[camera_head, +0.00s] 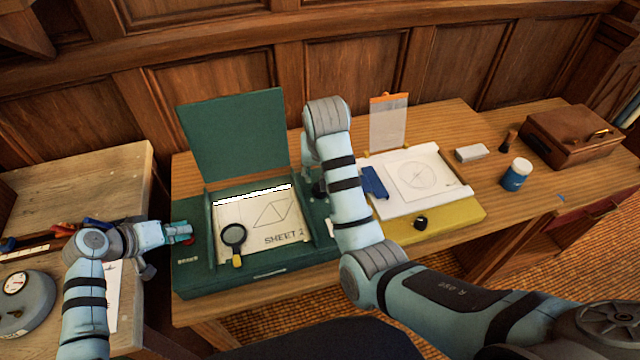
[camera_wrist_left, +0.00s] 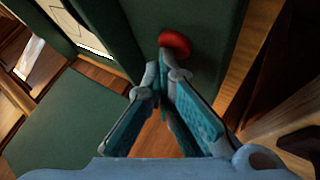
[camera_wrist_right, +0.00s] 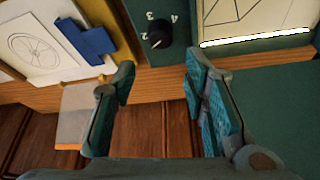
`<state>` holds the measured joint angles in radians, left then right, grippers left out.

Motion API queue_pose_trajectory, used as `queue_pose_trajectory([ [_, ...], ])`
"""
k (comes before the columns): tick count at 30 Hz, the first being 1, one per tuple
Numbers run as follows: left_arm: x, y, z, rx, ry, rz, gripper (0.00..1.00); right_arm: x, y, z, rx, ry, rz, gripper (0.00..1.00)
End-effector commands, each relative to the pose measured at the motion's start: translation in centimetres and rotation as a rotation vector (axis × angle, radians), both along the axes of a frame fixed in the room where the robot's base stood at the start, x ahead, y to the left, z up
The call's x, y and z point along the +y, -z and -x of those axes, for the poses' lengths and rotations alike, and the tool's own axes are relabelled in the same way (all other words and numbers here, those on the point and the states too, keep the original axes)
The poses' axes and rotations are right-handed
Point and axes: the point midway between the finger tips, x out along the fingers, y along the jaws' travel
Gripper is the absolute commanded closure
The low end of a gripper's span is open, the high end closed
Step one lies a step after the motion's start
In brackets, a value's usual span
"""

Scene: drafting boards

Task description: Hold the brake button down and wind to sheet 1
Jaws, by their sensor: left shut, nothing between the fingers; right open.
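The green drafting case (camera_head: 215,270) stands open with its lid up, its window showing a sheet (camera_head: 262,215) with a triangle drawing and "SHEET" followed by what looks like a 2. The red brake button (camera_wrist_left: 174,43) is on the left part of the case. My left gripper (camera_head: 186,232) is shut and empty, its tips right at the button; I cannot tell whether it is pressed. A black knob (camera_wrist_right: 157,38) with numbers 2, 3 and 4 beside it is on the right of the case. My right gripper (camera_wrist_right: 158,80) is open, the knob lying ahead between its fingertips, apart from them.
A magnifier (camera_head: 234,236) lies over the sheet's left part. A yellow board (camera_head: 450,222) with a circle drawing, a blue tool (camera_head: 375,183) and another black knob (camera_head: 420,223) stands at right. A blue jar (camera_head: 516,175) and brown box (camera_head: 570,137) are further right.

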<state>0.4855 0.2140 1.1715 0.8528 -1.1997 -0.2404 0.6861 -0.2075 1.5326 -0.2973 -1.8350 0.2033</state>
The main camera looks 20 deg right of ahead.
Motion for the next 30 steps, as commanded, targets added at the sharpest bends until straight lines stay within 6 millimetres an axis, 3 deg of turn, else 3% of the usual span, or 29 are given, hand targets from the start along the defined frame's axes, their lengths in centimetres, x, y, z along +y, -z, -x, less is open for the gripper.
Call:
queue_pose_trajectory([
  [8,0.0,0.1,0.0,0.001,0.000,0.001,1.00,-0.1,0.6,-0.2,0.003,-0.003,0.002,0.60],
  [24,0.0,0.1,0.0,0.001,0.000,0.000,1.00,-0.9,9.7,-3.9,0.005,-0.005,0.002,0.60],
  [30,0.0,0.1,0.0,0.001,0.000,0.000,1.00,-1.1,11.1,-4.5,0.001,-0.004,0.001,0.60],
])
